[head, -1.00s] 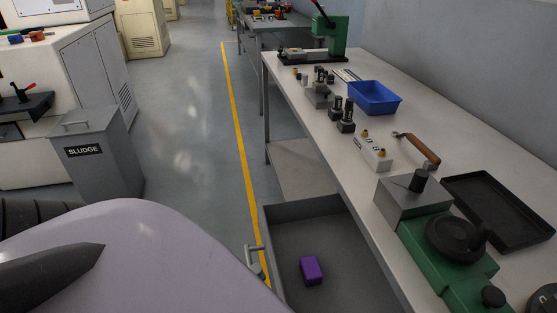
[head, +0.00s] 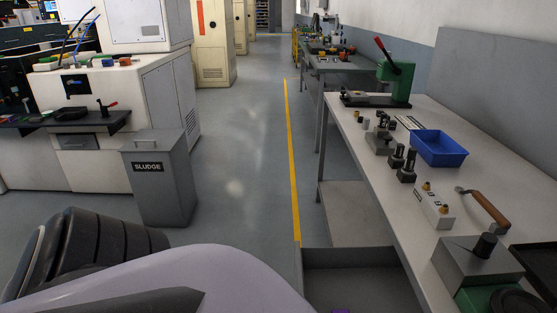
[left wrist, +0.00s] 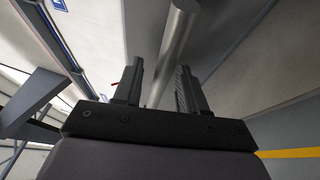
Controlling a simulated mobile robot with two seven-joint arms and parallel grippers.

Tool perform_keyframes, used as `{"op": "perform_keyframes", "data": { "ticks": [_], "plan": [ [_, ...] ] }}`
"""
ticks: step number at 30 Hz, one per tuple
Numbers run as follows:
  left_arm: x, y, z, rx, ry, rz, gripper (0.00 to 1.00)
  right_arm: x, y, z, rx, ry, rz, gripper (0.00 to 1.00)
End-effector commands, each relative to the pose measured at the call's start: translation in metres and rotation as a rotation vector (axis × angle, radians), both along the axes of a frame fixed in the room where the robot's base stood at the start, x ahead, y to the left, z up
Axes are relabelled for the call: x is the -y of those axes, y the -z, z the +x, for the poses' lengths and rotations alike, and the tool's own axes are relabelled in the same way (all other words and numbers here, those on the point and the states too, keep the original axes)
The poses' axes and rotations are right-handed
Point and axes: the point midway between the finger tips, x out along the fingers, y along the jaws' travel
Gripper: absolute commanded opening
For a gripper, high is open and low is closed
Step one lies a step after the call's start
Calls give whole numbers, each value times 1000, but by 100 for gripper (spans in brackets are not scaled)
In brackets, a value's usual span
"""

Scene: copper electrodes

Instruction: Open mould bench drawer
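The mould bench drawer (head: 355,257) is pulled out from under the workbench (head: 338,205), with its grey inside showing at the bottom of the head view. Its handle is out of the head view now. In the left wrist view a round grey metal bar (left wrist: 174,42), which looks like the drawer handle, stands between the two fingers of my left gripper (left wrist: 160,85). Those fingers are apart, with gaps visible beside the bar. My left gripper does not show in the head view. My right gripper is in neither view.
A purple block (head: 341,311) just shows inside the drawer. The benchtop holds a blue bin (head: 438,149), a green press (head: 396,80) and small tooling. A grey sludge bin (head: 160,183) stands left. The floor aisle between is clear.

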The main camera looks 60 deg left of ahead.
Motion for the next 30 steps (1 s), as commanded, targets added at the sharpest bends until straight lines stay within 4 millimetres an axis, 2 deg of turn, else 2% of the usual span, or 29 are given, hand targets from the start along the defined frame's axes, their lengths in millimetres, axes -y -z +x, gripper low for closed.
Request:
{"op": "perform_keyframes", "data": {
  "ticks": [5, 15, 18, 30],
  "plan": [
    [-1, 2, -5, -1, 0, 0, 41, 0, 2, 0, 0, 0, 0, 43],
    [-7, 12, -56, -4, 0, 1, 41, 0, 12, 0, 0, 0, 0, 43],
    [-9, 13, -65, -3, 1, 2, 41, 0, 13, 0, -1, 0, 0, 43],
    [-9, 13, -70, 0, 0, 0, 41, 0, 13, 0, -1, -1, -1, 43]
  ]
}}
